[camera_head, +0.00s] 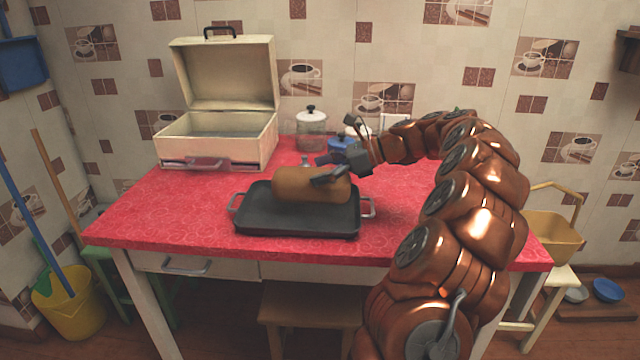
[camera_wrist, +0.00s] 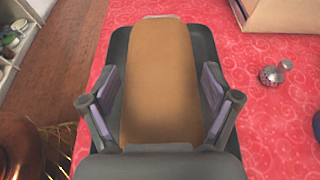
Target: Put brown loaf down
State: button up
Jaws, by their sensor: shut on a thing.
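The brown loaf (camera_head: 306,185) is at the black roasting tray (camera_head: 262,220) in the middle of the red counter. In the head view it hides part of the tray's floor, and I cannot tell whether it rests on the tray or hangs just above it. My gripper (camera_head: 328,170) reaches in from the right and is shut on the loaf. In the wrist view the loaf (camera_wrist: 160,85) lies lengthwise between the two fingers of my gripper (camera_wrist: 160,105), with the tray's dark rim (camera_wrist: 206,60) around it.
An open cream bread box (camera_head: 215,135) stands at the back left of the red counter (camera_head: 155,215). A glass jar (camera_head: 311,132) and a blue pot (camera_head: 341,146) stand behind the tray. A small metal shaker (camera_wrist: 272,76) stands beyond it. The counter's left front is clear.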

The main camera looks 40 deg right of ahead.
jog(key=shift+d+f+b, duration=0.1)
jog(key=shift+f+b, duration=0.55)
jog(key=shift+f, duration=1.1)
jog(key=o, duration=1.3)
jog(key=shift+f, duration=0.15)
jog(key=shift+r, duration=0.2)
jog(key=p+v, duration=0.2)
jog(key=v, duration=1)
jog(key=shift+w+p, duration=0.1)
jog(key=shift+p, duration=0.3)
